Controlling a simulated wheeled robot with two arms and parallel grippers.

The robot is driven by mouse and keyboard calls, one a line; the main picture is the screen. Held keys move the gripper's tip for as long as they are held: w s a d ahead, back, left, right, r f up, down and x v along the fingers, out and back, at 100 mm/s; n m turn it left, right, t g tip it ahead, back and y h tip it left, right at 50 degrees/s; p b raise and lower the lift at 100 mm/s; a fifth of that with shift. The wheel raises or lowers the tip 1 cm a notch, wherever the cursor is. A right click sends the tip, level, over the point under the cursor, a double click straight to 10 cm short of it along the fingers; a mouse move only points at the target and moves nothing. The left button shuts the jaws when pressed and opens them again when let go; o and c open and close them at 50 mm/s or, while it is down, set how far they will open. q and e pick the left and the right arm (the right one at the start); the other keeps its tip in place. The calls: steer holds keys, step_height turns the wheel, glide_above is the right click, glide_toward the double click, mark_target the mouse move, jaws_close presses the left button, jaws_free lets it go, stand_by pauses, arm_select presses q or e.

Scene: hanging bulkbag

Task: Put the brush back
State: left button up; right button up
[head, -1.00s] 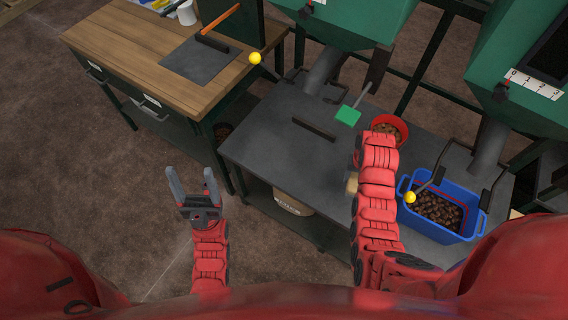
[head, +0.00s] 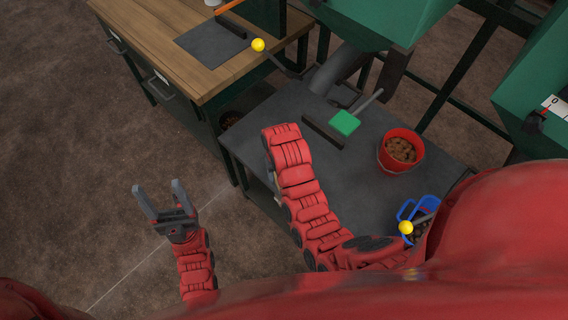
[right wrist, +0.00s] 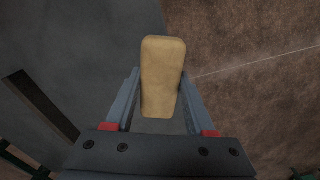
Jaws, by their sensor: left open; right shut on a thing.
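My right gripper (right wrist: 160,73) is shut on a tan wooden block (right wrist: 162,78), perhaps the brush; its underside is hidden. In the right wrist view the block is over the edge between grey table and brown floor. In the head view my right arm hides that gripper and most of the block, near the grey table's left front edge. A tool with an orange handle and dark head (head: 230,22), also brush-like, lies on the dark mat (head: 205,40) on the wooden bench. My left gripper (head: 158,186) is open and empty above the floor.
The grey table (head: 262,115) holds a green scoop (head: 345,123), a dark bar (head: 322,131), a red bucket of brown lumps (head: 384,160) and a blue crate (head: 432,201). The wooden bench (head: 150,35) stands back left.

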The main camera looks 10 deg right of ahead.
steer(key=w+d, duration=0.1)
steer(key=w+d+p, duration=0.1)
steer(key=w, duration=0.3)
steer(key=shift+w+d+f+p, duration=0.1)
steer(key=shift+d+p, duration=0.2)
steer(key=shift+d, duration=0.1)
steer(key=shift+w+d+f, duration=0.2)
steer(key=shift+w+d, duration=0.05)
steer(key=shift+w, duration=0.3)
steer(key=shift+w+d, duration=0.15)
steer(key=shift+w, duration=0.05)
steer(key=shift+f+p, duration=0.5)
steer(key=shift+f, duration=1.3)
steer(key=shift+f, duration=0.1)
steer(key=o, duration=1.3)
